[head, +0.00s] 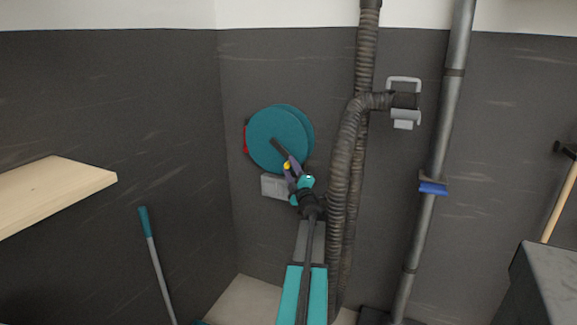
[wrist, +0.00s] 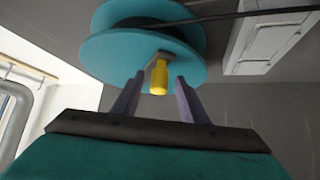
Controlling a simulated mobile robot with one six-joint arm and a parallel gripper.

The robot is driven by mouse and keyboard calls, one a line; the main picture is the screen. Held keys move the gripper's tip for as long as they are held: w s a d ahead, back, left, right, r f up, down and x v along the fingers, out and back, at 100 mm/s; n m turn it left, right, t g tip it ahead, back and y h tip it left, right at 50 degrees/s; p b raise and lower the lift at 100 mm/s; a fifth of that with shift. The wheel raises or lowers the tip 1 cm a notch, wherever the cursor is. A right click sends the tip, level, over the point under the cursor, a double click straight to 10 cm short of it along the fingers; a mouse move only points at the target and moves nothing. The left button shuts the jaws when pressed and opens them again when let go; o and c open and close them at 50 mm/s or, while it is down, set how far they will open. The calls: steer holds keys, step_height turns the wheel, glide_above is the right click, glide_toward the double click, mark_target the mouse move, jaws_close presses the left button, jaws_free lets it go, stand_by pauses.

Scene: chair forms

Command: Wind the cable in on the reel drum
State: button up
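The teal reel drum (head: 265,140) hangs on the dark wall near the corner; its two discs show in the wrist view (wrist: 105,58). A dark crank arm (head: 279,147) crosses its front face and carries a yellow handle (wrist: 159,77). The handle also shows in the head view (head: 287,166), partly hidden by my gripper. My gripper (head: 291,167) is at the handle. In the wrist view its two fingers (wrist: 159,84) stand on either side of the handle, with a gap on each side. A dark cable (wrist: 245,14) runs from the drum to the right in the wrist view.
A grey box (head: 274,187) is on the wall below the drum. Ribbed hoses (head: 346,150) hang close on the right, with a metal pipe (head: 436,145) beyond. A wooden shelf (head: 50,190) juts in at left, above a teal-gripped handle (head: 150,240).

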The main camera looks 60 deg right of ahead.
steer(key=shift+x, duration=1.15)
jaws_close()
